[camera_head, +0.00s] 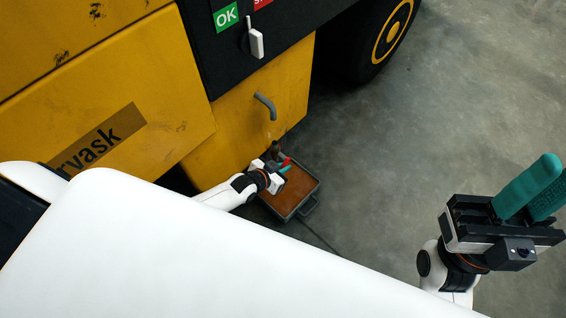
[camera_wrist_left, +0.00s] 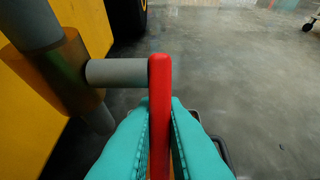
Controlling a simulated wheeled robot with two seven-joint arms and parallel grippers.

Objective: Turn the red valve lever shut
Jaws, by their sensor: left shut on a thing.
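The red valve lever (camera_wrist_left: 160,85) stands upright in the middle of the left wrist view, on the end of a short grey stem (camera_wrist_left: 117,72) from the brownish valve body (camera_wrist_left: 62,72). In the head view only a small bit of the red lever (camera_head: 286,161) shows, low on the yellow machine. My left gripper (camera_wrist_left: 160,140) has its teal fingers on both sides of the lever's lower part in the wrist view and is shut on it. My right gripper (camera_head: 533,195) is empty, with a gap between its teal fingers, far to the right of the valve.
A grey tray (camera_head: 309,191) with a brown bottom stands on the floor under the valve. A bent grey pipe (camera_head: 265,105) sticks out of the yellow machine (camera_head: 215,150) above. A wheel (camera_head: 385,40) is behind. The concrete floor (camera_head: 400,130) to the right is clear.

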